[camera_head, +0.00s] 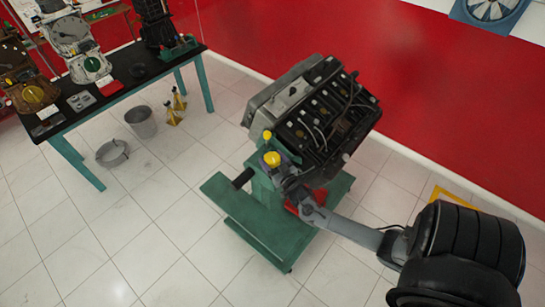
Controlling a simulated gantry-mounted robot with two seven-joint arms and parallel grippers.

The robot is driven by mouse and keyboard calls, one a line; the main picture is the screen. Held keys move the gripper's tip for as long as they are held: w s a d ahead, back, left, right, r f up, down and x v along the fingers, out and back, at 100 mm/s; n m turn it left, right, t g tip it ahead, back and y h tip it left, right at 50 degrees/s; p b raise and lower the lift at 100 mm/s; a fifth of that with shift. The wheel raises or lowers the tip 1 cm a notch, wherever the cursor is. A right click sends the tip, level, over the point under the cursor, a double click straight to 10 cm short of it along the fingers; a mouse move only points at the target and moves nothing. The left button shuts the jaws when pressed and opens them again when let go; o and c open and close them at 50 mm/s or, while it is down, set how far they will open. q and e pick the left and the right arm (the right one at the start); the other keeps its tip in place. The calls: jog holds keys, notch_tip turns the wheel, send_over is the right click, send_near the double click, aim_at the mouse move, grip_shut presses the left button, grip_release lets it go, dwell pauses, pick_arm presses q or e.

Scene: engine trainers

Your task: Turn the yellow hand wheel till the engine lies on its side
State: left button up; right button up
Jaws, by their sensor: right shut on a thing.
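The engine (318,118) sits on a green stand (262,222), tilted, with its dark side with cables facing up and right and a grey pan-like part at the upper left. The yellow hand wheel (271,159) is at the front of the stand, below the engine, with a small yellow knob (267,135) just above it. My right arm comes in from the lower right. My right gripper (284,176) is at the hand wheel, shut on it; the fingertips are small and partly hidden. My left gripper is not in view.
A black-topped bench (122,88) with several engine parts stands at the upper left. A grey bucket (142,122), a metal pan (112,153) and yellow stands (174,112) are on the floor beside it. A red wall (400,70) is behind the engine. The tiled floor at front left is clear.

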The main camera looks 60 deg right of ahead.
jog(key=m+g+h, duration=0.1)
jog(key=h, duration=0.1)
jog(key=m+g+h, duration=0.1)
jog(key=m, duration=0.1)
jog(key=shift+w+a+g+h+b, duration=0.1)
jog(key=shift+a+g+h+b, duration=0.05)
jog(key=shift+g+h+b, duration=0.2)
jog(key=shift+f+m+g+h+b, duration=0.15)
jog(key=shift+m+g+h+b, duration=0.45)
jog(key=shift+m+g+h, duration=0.4)
jog(key=m+g+h+b, duration=0.2)
jog(key=g+b, duration=0.1)
jog(key=g, duration=0.1)
jog(key=m+g+h+b, duration=0.1)
jog(key=m+g+b, duration=0.2)
jog(key=g+b, duration=0.1)
jog(key=shift+w+h, duration=0.1)
jog(key=shift+h, duration=0.25)
jog(key=shift+r+m+g+b, duration=0.2)
jog(key=shift+m+g+b, duration=0.8)
jog(key=shift+g+b, duration=0.3)
jog(key=o, duration=1)
jog(key=shift+c, duration=0.2)
